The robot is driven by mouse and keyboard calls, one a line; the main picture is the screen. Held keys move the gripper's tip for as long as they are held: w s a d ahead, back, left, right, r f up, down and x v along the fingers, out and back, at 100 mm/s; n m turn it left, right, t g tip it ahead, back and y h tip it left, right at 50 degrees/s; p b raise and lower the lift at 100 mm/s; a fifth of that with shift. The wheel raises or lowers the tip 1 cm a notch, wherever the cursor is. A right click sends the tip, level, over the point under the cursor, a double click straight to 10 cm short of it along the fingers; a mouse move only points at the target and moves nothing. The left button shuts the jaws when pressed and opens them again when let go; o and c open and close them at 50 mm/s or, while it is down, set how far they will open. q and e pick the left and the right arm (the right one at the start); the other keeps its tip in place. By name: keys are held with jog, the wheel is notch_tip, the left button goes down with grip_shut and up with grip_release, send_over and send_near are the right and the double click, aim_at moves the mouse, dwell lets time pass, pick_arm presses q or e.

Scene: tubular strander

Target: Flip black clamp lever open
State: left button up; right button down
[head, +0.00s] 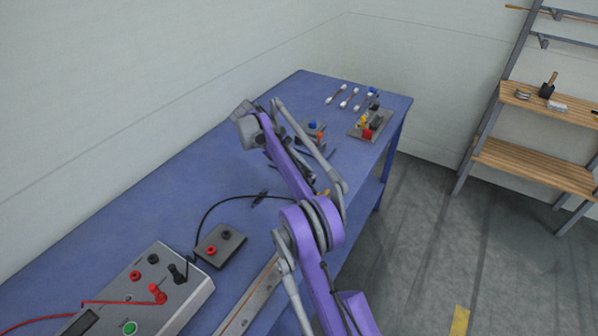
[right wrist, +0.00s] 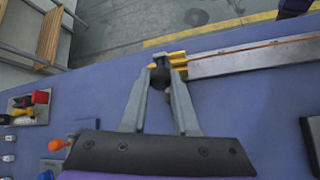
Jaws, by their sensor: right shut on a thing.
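In the right wrist view, a black rounded knob (right wrist: 160,77), which looks like the end of the black clamp lever, sits between the fingertips of my right gripper (right wrist: 161,72). The two grey fingers are shut on it. Brass-coloured clamp parts (right wrist: 178,57) stand just beyond, at the left end of a long metal bar (right wrist: 250,56). The rest of the lever is hidden by the fingers, so I cannot tell its angle. In the head view my purple right arm covers most of this spot; a bit of brass (head: 325,193) shows beside it. My left gripper is not in view.
A grey instrument box (head: 120,300) with red and black leads and a black socket box (head: 220,245) stand on the blue bench (head: 130,220). A plate (head: 356,133) with coloured toggle parts and several white-ended pieces (head: 343,97) lie at the far end. Wooden shelves (head: 540,170) stand right.

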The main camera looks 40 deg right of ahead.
dwell(0.4)
jog(key=c, duration=0.7)
grip_release()
jog(key=shift+o, duration=0.2)
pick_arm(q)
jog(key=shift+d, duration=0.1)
pick_arm(e)
jog(key=shift+s+a, duration=0.1)
